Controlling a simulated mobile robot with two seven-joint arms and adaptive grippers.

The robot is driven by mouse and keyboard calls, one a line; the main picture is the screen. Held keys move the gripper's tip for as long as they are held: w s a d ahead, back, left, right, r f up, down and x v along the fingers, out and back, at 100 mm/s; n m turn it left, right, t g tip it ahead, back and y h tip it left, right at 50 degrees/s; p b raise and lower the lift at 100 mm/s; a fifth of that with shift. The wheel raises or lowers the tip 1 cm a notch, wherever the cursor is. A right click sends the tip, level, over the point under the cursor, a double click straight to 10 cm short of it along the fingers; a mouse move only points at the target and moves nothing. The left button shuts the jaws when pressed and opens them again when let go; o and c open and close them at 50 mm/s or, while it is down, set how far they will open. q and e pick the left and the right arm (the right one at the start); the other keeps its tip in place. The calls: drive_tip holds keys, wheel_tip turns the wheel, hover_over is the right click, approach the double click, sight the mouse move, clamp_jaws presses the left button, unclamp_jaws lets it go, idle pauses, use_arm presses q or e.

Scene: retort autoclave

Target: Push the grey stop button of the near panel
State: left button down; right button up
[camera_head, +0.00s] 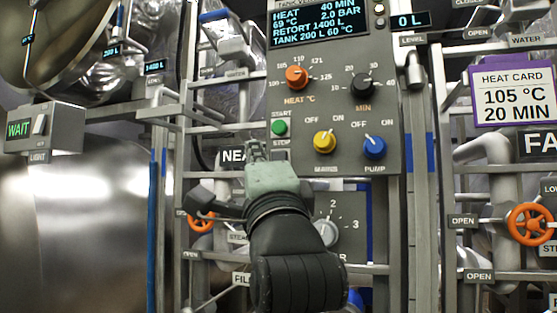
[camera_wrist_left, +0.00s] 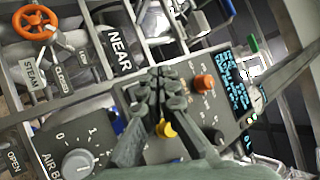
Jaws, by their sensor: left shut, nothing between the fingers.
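The near panel (camera_head: 335,115) is a grey plate with a display at its top, an orange heat knob (camera_head: 297,77), a black minutes knob (camera_head: 363,84), a yellow knob (camera_head: 325,141) and a blue pump knob (camera_head: 374,147). The green start button (camera_head: 279,128) is at its left side, with the stop label (camera_head: 281,155) below. The grey stop button itself is hidden, apparently behind my left gripper (camera_head: 257,148). That gripper is shut and empty, its fingertips at the panel's lower left. In the left wrist view its closed fingers (camera_wrist_left: 168,82) cover part of the panel. Contact cannot be told.
A grey dial (camera_head: 326,232) with numbers sits below the panel, partly behind my left arm. Pipes and rails surround the panel. An orange valve wheel (camera_head: 530,223) is at right, and a wait light box (camera_head: 42,128) with a switch is at left.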

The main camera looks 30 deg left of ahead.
use_arm(q)
drive_tip(key=b, duration=0.1)
approach(274, 154)
drive_tip(key=a+r, duration=0.4)
drive_tip(key=shift+w+f, duration=0.1)
drive_tip(key=shift+w, duration=0.85)
use_arm(e)
drive_tip(key=shift+w+r, duration=0.25)
drive_tip(key=shift+r, duration=0.55)
drive_tip(key=shift+w+r, duration=0.25)
drive_tip(key=shift+r, duration=0.55)
use_arm(q)
drive_tip(key=shift+w, duration=0.1)
use_arm(e)
drive_tip(key=shift+r, duration=0.1)
use_arm(q)
drive_tip(key=shift+w+a, duration=0.1)
drive_tip(key=shift+w, duration=0.2)
drive_tip(key=shift+w+a, duration=0.15)
drive_tip(key=shift+w, duration=0.5)
use_arm(e)
drive_tip(key=shift+r, duration=0.15)
drive_tip(key=shift+s, duration=0.1)
use_arm(q)
drive_tip(key=shift+s+d+p, duration=0.3)
drive_tip(key=shift+s+p, duration=0.1)
drive_tip(key=shift+s, duration=0.6)
use_arm(e)
drive_tip(key=shift+r, duration=0.2)
